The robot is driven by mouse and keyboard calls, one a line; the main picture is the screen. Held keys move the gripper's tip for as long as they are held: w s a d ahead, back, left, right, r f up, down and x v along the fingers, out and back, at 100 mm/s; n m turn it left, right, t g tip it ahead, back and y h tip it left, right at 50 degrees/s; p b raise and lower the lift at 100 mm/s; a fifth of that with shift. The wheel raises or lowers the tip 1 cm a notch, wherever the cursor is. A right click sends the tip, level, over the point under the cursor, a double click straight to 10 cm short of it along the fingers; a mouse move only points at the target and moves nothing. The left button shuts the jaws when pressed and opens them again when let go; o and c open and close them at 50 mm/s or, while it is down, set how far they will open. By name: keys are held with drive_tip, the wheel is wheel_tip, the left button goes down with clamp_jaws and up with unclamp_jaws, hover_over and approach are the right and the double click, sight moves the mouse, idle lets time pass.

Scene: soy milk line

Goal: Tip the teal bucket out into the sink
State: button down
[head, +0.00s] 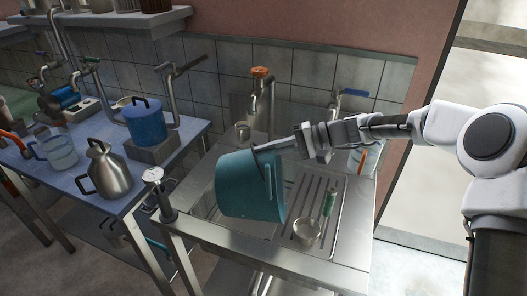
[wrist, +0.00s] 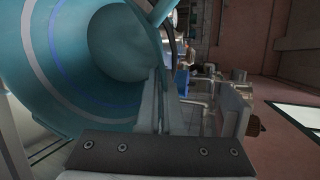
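The teal bucket (head: 247,188) hangs tilted over the steel sink unit in the head view. My gripper (head: 268,146) reaches in from the right and is shut on the bucket's upper rim and wall. In the wrist view the bucket (wrist: 60,60) fills the left side, and I look into its round inside, with my gripper (wrist: 157,100) across its wall. A blue tint shows on the inner wall; I cannot tell whether liquid is in it. The sink (head: 205,207) lies below the bucket, its basin mostly hidden by it.
A drainboard (head: 322,190) right of the bucket holds a small metal bowl (head: 307,232) and a green-handled item (head: 329,203). An orange-topped tap (head: 261,73) stands behind.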

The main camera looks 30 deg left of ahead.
drive_tip(key=shift+w+d+r+g+y+b, duration=0.2)
drive_tip(key=shift+w+d+y+b, duration=0.25)
drive_tip(key=shift+d, duration=0.4)
drive_tip(key=shift+w+d+r+g+y+b, duration=0.15)
drive_tip(key=shift+w+d+g+y+b, duration=0.2)
drive_tip(key=shift+d+y, duration=0.35)
drive_tip(key=shift+w+d+r+g+y+b, duration=0.15)
drive_tip(key=shift+w+d+y+b, duration=0.25)
drive_tip(key=shift+d, duration=0.55)
drive_tip(key=shift+s, duration=0.1)
drive_tip(key=shift+d, duration=0.15)
drive_tip(key=shift+w+d+f+g+y+b, duration=0.1)
drive_tip(key=shift+w+d+g+y+b, duration=0.15)
drive_tip(key=shift+d, duration=0.2)
drive_tip(key=shift+w+d+y+b, duration=0.25)
drive_tip(key=shift+d+b, duration=0.1)
drive_tip(key=shift+d, duration=0.1)
drive_tip(key=shift+w+d+f+g+y+b, duration=0.15)
drive_tip(key=shift+d+y+b, duration=0.15)
drive_tip(key=shift+d, duration=0.15)
drive_tip(key=shift+r, duration=0.15)
